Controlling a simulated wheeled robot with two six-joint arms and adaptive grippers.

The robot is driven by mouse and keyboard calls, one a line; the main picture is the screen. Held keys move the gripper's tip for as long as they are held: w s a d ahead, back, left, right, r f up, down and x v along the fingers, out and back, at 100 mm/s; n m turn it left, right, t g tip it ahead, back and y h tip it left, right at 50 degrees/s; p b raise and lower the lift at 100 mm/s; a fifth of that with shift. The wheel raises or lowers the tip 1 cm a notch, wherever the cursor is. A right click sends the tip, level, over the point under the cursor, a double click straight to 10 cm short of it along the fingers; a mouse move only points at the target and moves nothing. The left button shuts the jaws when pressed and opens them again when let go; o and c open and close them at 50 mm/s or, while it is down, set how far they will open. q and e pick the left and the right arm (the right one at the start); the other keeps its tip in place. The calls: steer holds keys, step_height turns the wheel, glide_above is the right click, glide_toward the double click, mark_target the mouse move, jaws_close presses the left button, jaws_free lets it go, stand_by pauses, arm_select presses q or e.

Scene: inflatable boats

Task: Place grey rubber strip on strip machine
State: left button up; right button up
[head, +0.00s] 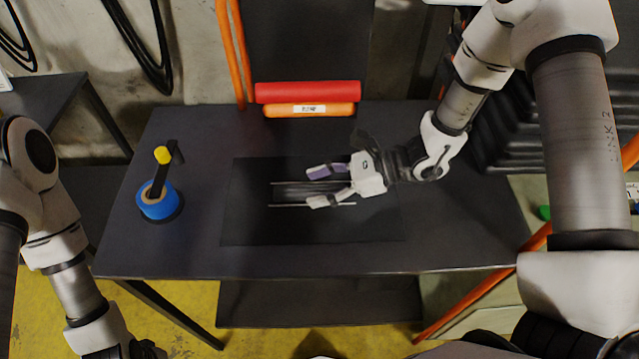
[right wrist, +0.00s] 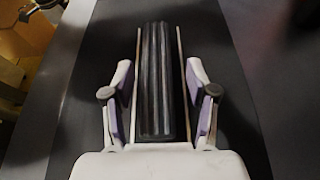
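The grey rubber strip (right wrist: 158,75) is dark and ribbed. It lies lengthwise between two thin metal rails on a black plate (head: 250,225) on the table; part of it shows in the head view (head: 290,193). The frames do not make clear which thing is the strip machine. My right gripper (head: 312,187) is open low over the strip. In the right wrist view its purple-padded fingers (right wrist: 160,95) stand on both sides of strip and rails, with gaps. My left gripper (head: 140,350) is mostly cut off at the bottom left.
A blue roll (head: 158,203) on a round black base, with a black arm and yellow tip (head: 162,154), stands on the table's left side. Red (head: 307,92) and orange (head: 335,110) rolls lie at the back edge. The dark table (head: 450,240) is clear at front right.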

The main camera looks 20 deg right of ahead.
steer(key=shift+a+r, duration=0.15)
steer(key=shift+a, duration=0.05)
steer(key=shift+r+p, duration=0.35)
steer(key=shift+p, duration=0.05)
steer(key=p+v, duration=0.5)
steer(key=v, duration=0.2)
steer(key=shift+d, duration=0.2)
steer(key=shift+s+d, duration=0.15)
steer(key=shift+f, duration=0.2)
